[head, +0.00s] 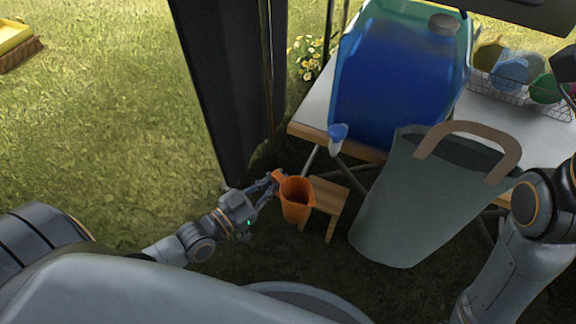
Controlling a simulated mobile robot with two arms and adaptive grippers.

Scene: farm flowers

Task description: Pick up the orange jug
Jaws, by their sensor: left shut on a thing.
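The orange jug (296,202) is in the middle of the head view, upright or nearly so, with its open top facing me. My left gripper (272,181) reaches in from the left and is shut on the jug at its left side, by the handle. The fingers partly hide the handle. The jug shows in front of a small wooden stool (332,200); I cannot tell whether it touches the stool. My right arm shows at the right edge, but its gripper is not clearly in view.
A table (312,110) behind carries a large blue water container (395,85) with a tap and a wire rack (508,92) of coloured cups. A grey-green bag (405,205) stands to the right of the stool. A dark panel (225,80) stands at left.

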